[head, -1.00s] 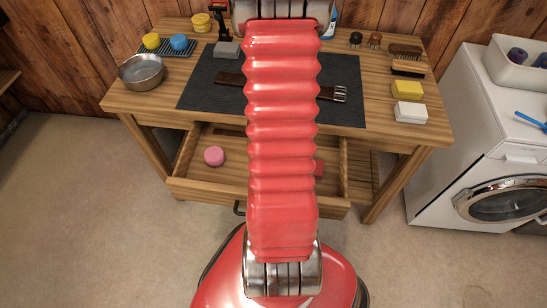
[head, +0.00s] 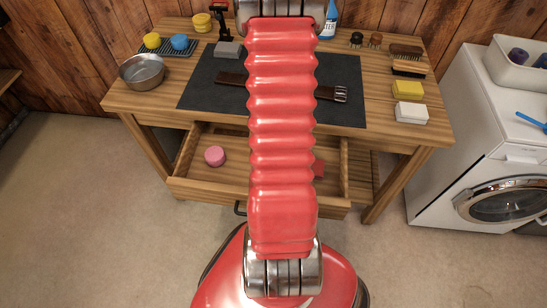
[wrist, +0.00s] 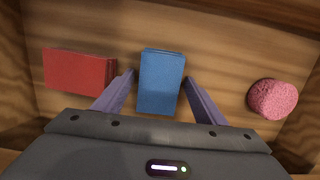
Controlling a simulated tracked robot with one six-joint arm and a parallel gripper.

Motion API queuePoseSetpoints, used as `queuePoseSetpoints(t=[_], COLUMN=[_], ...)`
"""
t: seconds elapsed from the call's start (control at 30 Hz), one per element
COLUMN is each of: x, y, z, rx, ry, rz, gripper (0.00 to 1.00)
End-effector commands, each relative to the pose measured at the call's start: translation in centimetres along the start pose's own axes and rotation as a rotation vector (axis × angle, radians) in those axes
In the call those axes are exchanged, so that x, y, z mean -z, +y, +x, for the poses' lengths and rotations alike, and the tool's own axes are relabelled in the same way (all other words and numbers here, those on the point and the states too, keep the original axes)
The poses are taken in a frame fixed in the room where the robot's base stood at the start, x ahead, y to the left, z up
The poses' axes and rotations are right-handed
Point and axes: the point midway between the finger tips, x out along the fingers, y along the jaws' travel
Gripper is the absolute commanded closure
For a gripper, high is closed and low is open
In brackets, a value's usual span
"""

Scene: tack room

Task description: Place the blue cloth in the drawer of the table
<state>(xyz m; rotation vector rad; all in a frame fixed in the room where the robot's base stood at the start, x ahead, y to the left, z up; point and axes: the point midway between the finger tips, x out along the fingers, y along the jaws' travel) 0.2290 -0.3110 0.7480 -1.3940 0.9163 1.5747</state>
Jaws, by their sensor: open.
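The blue cloth (wrist: 161,80) is a folded flat block in the wrist view. It lies on the floor of the open drawer (head: 262,194) of the wooden table (head: 135,97). My gripper (wrist: 158,77) is open, with one finger on each side of the cloth and slim gaps showing near the tips. In the head view my arm hides the cloth and the gripper.
On the tabletop are a dark mat (head: 210,91) with a strap, a metal bowl (head: 141,72), brushes and sponges. A washing machine (head: 460,150) stands at the right.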

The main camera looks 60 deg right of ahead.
Motion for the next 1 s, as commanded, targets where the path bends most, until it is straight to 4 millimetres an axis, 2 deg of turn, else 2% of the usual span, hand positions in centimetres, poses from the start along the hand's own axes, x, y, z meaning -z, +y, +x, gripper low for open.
queuePoseSetpoints(t=[0.27,0.47,1.0], x=[0.0,0.1,0.1], y=[0.0,0.0,0.0], z=[-0.2,-1.7,-9.4], rx=[0.0,0.0,0.0], ry=[0.0,0.003,0.004], rz=[0.0,-0.001,0.0], gripper=[0.35,0.35,0.35])
